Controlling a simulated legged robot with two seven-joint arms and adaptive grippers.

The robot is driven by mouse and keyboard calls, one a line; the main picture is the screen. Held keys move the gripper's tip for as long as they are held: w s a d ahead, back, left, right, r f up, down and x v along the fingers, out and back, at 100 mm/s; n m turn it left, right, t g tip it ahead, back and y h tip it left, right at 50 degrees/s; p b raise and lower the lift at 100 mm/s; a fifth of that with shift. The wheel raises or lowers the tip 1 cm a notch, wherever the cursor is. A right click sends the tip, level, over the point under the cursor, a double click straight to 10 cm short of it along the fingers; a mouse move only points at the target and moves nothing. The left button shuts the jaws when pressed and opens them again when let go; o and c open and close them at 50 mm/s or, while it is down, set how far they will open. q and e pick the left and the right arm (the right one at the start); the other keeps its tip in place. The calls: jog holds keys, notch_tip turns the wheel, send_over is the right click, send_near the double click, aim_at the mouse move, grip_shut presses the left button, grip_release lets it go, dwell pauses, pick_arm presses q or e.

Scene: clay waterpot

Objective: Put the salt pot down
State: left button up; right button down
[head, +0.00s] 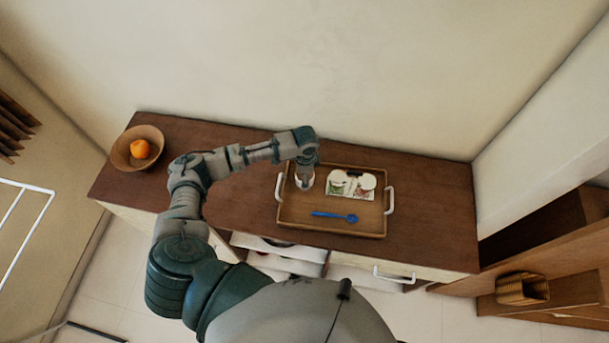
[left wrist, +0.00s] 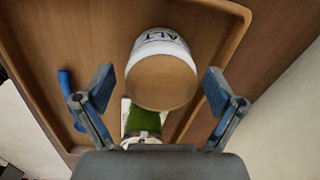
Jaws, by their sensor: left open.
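The salt pot (left wrist: 162,68), white with dark letters "ALT" and a wooden-looking round lid, is inside the wooden tray (head: 290,215). In the head view the salt pot (head: 304,183) is at the tray's left end, partly hidden under my left gripper (head: 306,168). In the left wrist view my left gripper (left wrist: 159,84) is open, one finger to each side of the pot, with gaps between fingers and pot. The pot looks to be resting on the tray floor, though its base is hidden. My right gripper is not in view.
Two white-topped pots (head: 351,182) with green and red labels are right of the salt pot in the tray. A blue spoon (head: 335,215) lies at the tray's front. A bowl (head: 122,154) with an orange (head: 140,149) stands far left. The dark wooden cabinet top (head: 435,215) is clear on the right.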

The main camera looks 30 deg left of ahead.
pick_arm(q)
notch_tip(320, 180, up, 11)
jog(key=shift+s+f, duration=0.1)
dwell(0.7)
